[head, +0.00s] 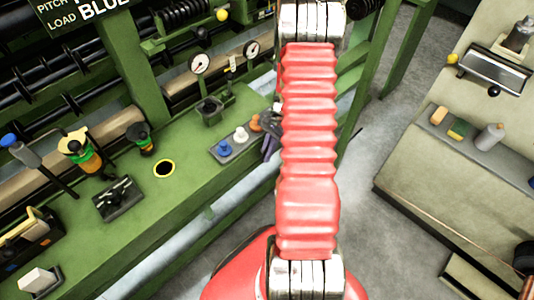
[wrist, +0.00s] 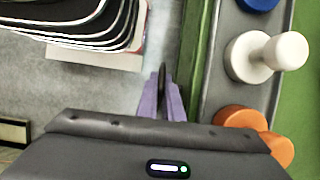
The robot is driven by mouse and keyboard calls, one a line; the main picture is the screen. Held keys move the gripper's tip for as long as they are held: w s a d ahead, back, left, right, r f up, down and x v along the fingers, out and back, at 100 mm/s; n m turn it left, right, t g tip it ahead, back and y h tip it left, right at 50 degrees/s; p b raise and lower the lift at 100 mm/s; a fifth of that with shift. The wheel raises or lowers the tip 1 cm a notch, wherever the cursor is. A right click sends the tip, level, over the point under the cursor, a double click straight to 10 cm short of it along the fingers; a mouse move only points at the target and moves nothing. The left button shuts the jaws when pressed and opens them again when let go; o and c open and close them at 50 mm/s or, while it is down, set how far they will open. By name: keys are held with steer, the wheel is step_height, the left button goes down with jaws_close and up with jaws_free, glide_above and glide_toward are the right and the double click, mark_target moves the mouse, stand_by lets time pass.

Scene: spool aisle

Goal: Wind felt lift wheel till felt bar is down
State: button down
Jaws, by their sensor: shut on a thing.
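My gripper (head: 267,148) is at the front edge of the green machine, beside the strip of coloured knobs, partly behind my red arm. In the wrist view its purple fingers (wrist: 162,108) are shut on a thin dark piece (wrist: 162,76) that shows between them. I cannot tell whether this piece is part of the felt lift wheel; no full wheel shows there. A long beige bar or roll (head: 184,82) runs along the back of the machine. I cannot tell whether it is the felt bar, or how high that bar stands.
Blue (head: 224,148), white (head: 241,134) and orange (head: 256,122) knobs stand on a grey strip close to my gripper. Two gauges, one here (head: 200,63), are behind. A bench (head: 485,150) with small items stands right. Grey floor (head: 375,140) lies between.

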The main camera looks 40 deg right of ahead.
mark_target(262, 155)
steer(key=shift+a+h, duration=0.15)
steer(key=shift+h, duration=1.25)
steer(key=shift+w+h, duration=0.1)
steer(key=shift+h, duration=1.5)
steer(key=c, duration=2.2)
jaws_free()
steer(key=shift+r, duration=0.1)
steer(key=r, duration=0.4)
steer(key=a+r, duration=0.1)
steer(key=r, duration=0.2)
steer(key=a+r, duration=0.1)
steer(key=r, duration=0.3)
steer(key=shift+r, duration=0.35)
steer(key=shift+a+r, duration=0.15)
steer(key=shift+r, duration=0.65)
